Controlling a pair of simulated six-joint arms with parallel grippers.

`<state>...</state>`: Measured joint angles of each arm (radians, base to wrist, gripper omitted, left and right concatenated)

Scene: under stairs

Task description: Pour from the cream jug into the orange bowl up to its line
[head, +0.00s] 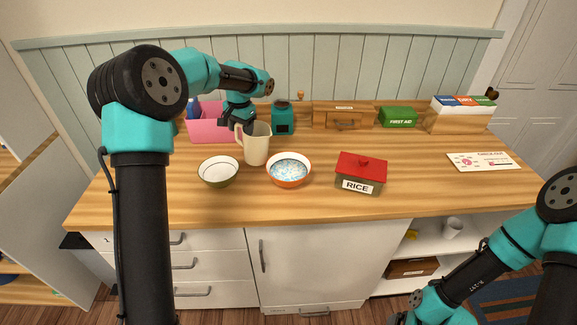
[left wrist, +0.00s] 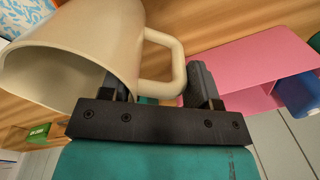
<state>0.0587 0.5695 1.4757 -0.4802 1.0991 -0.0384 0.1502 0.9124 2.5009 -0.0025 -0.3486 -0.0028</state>
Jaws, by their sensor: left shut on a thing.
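The cream jug (head: 258,149) stands upright on the counter or just above it, behind the orange bowl; I cannot tell whether its base touches. My left gripper (head: 239,125) is shut on its handle, at the jug's left side. In the left wrist view, the jug (left wrist: 95,45) has its handle between the fingers of my left gripper (left wrist: 160,85). The orange bowl (head: 290,184) sits in front and right of the jug. Its inside shows a pale blue and white speckled surface; I cannot make out its line.
A red-lidded rice box (head: 359,178) is to the right. A pink bin (head: 203,128), teal canister (head: 283,119), wooden box and green first-aid box (head: 398,117) line the back. The front right counter is clear.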

